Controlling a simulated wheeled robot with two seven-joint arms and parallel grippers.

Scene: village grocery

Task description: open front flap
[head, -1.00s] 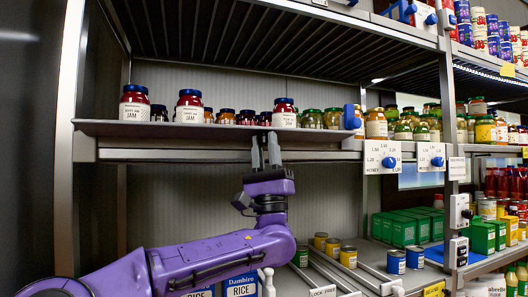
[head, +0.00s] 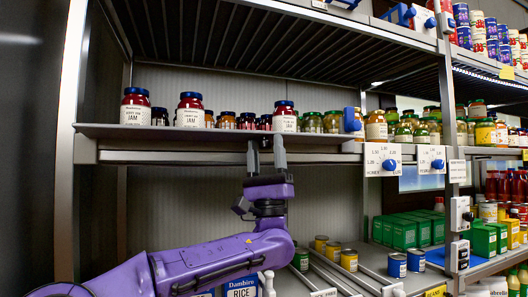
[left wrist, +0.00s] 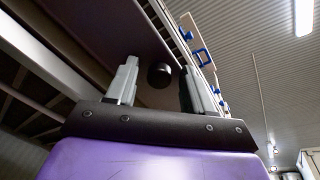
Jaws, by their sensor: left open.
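The front flap (head: 190,132) is a long, flat grey strip along the front edge of the middle shelf, below the jam jars. In the left wrist view a flat dark panel (left wrist: 115,28), seen from below, appears to be its underside, with a round black knob (left wrist: 159,75) on it. My left gripper (head: 266,146) points up, its fingertips at the height of the flap's edge. In the left wrist view the gripper (left wrist: 158,68) is open, with the knob showing between its fingers. I cannot tell whether they touch it. My right gripper is not in view.
Jam jars (head: 135,108) and other jars stand just behind the flap. A price card with a blue knob (head: 388,163) hangs at the right. Below are cans (head: 349,260) and rice packs (head: 241,288). The shelf's grey upright (head: 72,180) stands at the left.

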